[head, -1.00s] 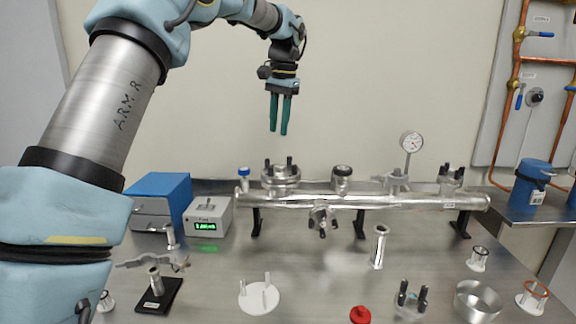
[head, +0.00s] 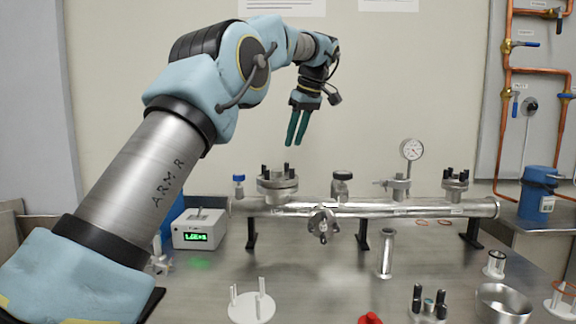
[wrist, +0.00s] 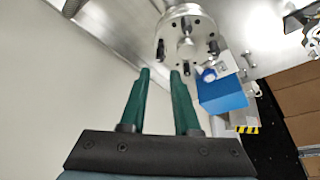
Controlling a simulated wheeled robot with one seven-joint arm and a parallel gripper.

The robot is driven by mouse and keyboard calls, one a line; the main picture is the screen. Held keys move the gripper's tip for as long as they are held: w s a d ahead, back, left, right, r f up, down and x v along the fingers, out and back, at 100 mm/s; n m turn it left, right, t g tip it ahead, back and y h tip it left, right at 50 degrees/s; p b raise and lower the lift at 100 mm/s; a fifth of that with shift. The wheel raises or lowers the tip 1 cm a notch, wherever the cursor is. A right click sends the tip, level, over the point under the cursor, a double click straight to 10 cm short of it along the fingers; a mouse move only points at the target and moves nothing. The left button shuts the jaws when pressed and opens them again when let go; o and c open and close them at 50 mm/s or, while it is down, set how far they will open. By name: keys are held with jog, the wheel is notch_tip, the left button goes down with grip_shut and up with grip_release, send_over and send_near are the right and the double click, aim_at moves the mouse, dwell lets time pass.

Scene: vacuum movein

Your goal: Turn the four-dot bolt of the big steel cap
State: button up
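The big steel cap (head: 277,184) is a round flange with several dark upright bolts, on top of the left end of the steel tube (head: 350,207). In the wrist view the cap (wrist: 186,22) shows at the top, with dark bolts around a central stub. I cannot make out dots on any bolt, so I cannot tell which is the four-dot one. My gripper (head: 296,144) points down, above and slightly right of the cap in the head view. Its two green fingers are apart with nothing between them; they also show in the wrist view (wrist: 160,72), short of the cap.
A smaller bolted cap (head: 455,181), a black-topped valve (head: 342,185) and a gauge (head: 411,150) stand along the tube. A grey box with a green display (head: 199,230) is left of it.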

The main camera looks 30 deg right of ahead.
aim_at(287, 168)
jog(key=b+x, duration=0.1)
jog(key=x, duration=0.6)
jog(key=shift+w+f, duration=0.1)
jog(key=shift+f, duration=0.05)
jog(key=shift+c, duration=0.3)
grip_shut()
